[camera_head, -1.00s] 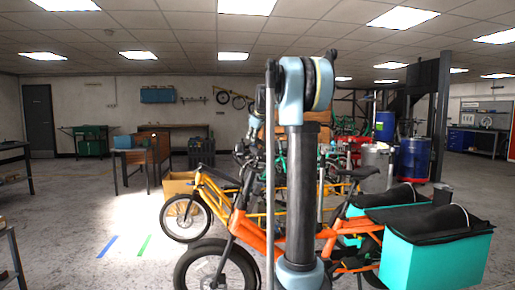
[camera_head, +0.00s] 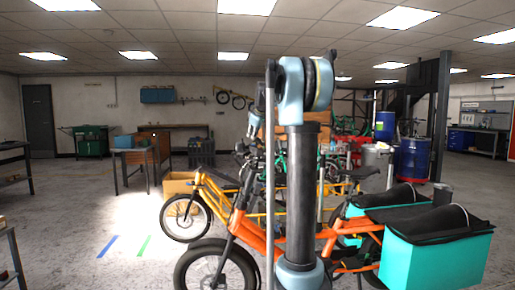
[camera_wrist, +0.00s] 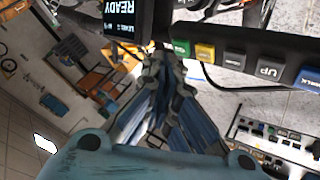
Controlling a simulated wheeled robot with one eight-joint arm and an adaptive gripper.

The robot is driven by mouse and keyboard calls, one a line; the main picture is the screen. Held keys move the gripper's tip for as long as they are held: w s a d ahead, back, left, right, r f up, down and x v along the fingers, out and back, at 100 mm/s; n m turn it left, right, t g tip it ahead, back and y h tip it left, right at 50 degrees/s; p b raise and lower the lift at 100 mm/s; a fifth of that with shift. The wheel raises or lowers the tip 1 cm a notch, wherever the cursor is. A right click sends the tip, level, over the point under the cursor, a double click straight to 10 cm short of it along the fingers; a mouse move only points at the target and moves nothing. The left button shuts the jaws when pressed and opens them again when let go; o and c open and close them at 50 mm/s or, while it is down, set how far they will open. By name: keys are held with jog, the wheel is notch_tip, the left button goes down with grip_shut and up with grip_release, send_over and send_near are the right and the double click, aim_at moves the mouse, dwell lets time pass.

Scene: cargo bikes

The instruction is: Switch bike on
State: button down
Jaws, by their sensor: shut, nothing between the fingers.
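The orange cargo bike (camera_head: 255,235) with teal boxes (camera_head: 440,258) stands in front of me in the head view, partly hidden by my arm.
A yellow cargo bike (camera_head: 190,212) stands behind the orange one, with a cardboard box (camera_head: 178,186) near it. The floor at left is open, with blue and green stripes. Blue barrels (camera_head: 412,158) stand at right.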

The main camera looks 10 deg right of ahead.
jog(key=shift+r, duration=0.1)
jog(key=shift+w+r, duration=0.15)
jog(key=shift+r, duration=2.75)
